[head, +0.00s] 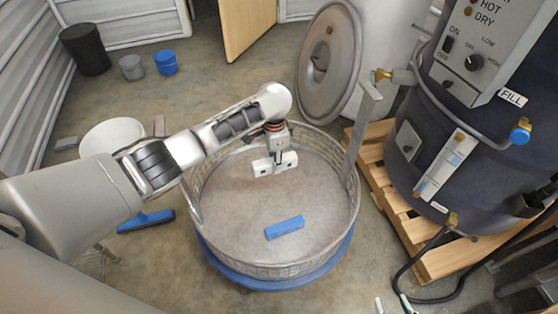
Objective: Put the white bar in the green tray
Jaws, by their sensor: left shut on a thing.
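My left gripper (277,157) reaches in from the left over the round, wire-sided hopper (354,190). It is shut on the white bar (262,167), whose two ends show on either side of the fingers. The bar is over the far part of the hopper's grey-brown floor; I cannot tell whether it touches that floor. A blue bar (285,228) lies on the hopper floor nearer to me, apart from the gripper. I see no green tray in this view. My right gripper is not in view.
The hopper's round lid (330,62) stands open at its far side, beside an upright post (361,130). A dark drum with a control panel (480,45) stands on a wooden pallet (400,205) at right. A white round container (112,135) is at left, partly behind my arm.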

